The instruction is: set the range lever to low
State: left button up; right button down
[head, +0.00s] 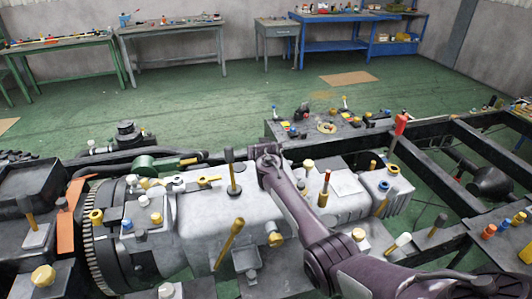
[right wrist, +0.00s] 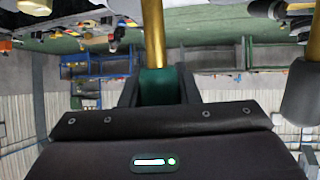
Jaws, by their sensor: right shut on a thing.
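My right arm comes in from the lower right in the head view, and its gripper (head: 266,150) is above the pale gearbox casing (head: 200,215). A black-knobbed lever (head: 230,157) stands upright just left of the gripper. I see no label marking low or high. My left gripper is not in view.
Other levers stand close by: a red-knobbed one (head: 401,124) at right and a slanted brass one (head: 228,243) in front. In the wrist view a dark knob (right wrist: 303,92) is near on the right. Black frame rails (head: 470,150) extend right. Workbenches (head: 170,45) are far behind.

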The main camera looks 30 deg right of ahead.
jog(key=shift+w+d+g, duration=0.1)
jog(key=shift+w+g, duration=0.2)
jog(key=shift+w, duration=0.1)
jog(key=c, duration=1.5)
grip_release()
jog(key=o, duration=0.4)
jog(key=shift+w+f, duration=0.1)
jog(key=shift+f, duration=0.05)
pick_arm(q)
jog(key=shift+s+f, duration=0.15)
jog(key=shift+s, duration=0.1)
pick_arm(e)
jog(key=shift+v, duration=0.95)
pick_arm(q)
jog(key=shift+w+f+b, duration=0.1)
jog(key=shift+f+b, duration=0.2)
jog(key=shift+b, duration=0.05)
pick_arm(e)
jog(key=v, duration=0.6)
jog(key=shift+d, duration=0.1)
